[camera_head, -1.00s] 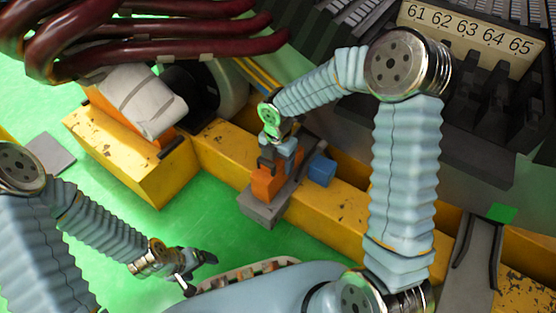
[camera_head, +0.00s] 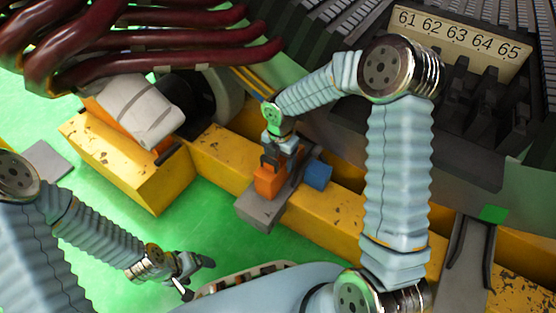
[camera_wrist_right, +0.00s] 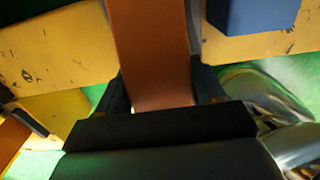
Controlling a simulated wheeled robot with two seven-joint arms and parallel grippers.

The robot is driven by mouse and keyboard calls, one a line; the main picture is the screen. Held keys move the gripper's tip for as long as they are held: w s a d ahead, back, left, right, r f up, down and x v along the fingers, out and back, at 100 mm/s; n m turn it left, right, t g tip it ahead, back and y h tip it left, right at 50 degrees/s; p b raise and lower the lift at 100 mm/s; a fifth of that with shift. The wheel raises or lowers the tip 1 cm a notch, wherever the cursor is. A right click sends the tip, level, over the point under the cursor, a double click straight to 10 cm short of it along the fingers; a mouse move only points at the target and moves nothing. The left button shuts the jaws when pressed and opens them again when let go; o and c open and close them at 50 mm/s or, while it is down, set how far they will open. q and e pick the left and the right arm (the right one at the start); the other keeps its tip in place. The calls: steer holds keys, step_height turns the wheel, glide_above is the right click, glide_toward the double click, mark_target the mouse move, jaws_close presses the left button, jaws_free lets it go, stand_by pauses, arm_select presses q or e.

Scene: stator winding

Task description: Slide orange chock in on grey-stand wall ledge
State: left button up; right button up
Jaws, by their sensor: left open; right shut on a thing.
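The orange chock (camera_head: 269,181) is upright in the head view, just under my right gripper (camera_head: 272,160). My right gripper is shut on it. In the right wrist view the orange chock (camera_wrist_right: 150,50) rises from between the dark fingers. The grey stand (camera_head: 260,211) lies below and around the chock on the yellow beam. I cannot tell whether the chock touches the stand or its wall ledge. My left gripper (camera_head: 196,270) is open and empty over the green floor at the lower left, well apart from the stand.
A blue block (camera_head: 318,174) sits right of the stand; it also shows in the right wrist view (camera_wrist_right: 250,14). A yellow beam (camera_head: 340,214) runs along the stator. Dark red cables (camera_head: 150,50) hang at the upper left. Green floor (camera_head: 190,225) is clear left of the stand.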

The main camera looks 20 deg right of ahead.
steer(key=shift+w+d, duration=0.35)
steer(key=shift+d, duration=0.05)
steer(key=o, duration=1.2)
steer(key=shift+w+d, duration=0.1)
steer(key=shift+o, duration=0.2)
step_height(320, 180, up, 14)
steer(key=p, duration=0.3)
steer(key=shift+p, duration=0.4)
